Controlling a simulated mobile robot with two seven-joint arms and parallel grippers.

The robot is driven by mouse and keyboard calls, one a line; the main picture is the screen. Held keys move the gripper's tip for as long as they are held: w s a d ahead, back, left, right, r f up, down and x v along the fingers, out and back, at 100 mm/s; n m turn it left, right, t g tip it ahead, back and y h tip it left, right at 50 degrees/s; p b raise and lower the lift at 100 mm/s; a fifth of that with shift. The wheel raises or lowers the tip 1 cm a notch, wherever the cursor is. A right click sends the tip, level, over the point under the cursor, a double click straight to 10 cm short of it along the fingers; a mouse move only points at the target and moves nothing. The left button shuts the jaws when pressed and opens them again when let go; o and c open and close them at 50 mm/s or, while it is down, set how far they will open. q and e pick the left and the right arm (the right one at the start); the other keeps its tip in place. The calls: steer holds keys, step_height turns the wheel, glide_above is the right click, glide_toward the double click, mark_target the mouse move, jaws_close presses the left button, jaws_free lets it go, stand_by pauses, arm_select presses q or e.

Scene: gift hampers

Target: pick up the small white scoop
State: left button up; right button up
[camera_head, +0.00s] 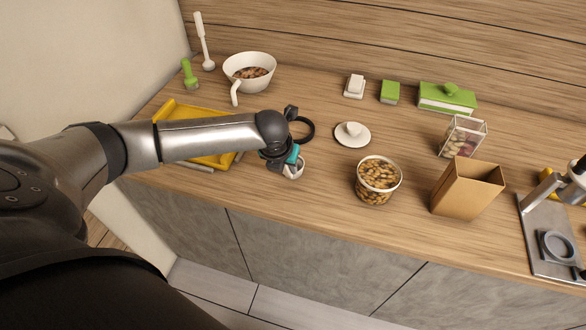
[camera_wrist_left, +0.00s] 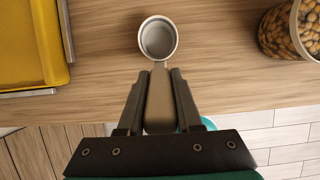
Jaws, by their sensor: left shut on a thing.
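The small white scoop (camera_wrist_left: 158,38) has a round cup and a straight handle (camera_wrist_left: 159,95). In the left wrist view the handle lies between the two fingers of my left gripper (camera_wrist_left: 159,100), which is shut on it. The cup sticks out beyond the fingertips, its open side facing the camera. In the head view my left gripper (camera_head: 283,160) is near the front edge of the counter, partly hidden by its own wrist, with the scoop's cup (camera_head: 294,170) just below it. My right gripper is not in view.
A yellow tray (camera_head: 165,108) lies under my left forearm. A white bowl (camera_head: 238,64) stands behind. A metal stand (camera_head: 545,230) is far right.

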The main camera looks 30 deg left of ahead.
arm_select(q)
steer(key=shift+r, duration=0.1)
jaws_close()
steer(key=shift+r, duration=0.65)
step_height(320, 180, up, 19)
steer(key=p, duration=0.1)
steer(key=shift+f+p, duration=0.2)
steer(key=shift+p, duration=0.1)
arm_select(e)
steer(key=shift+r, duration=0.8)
arm_select(q)
steer(key=shift+d, duration=0.1)
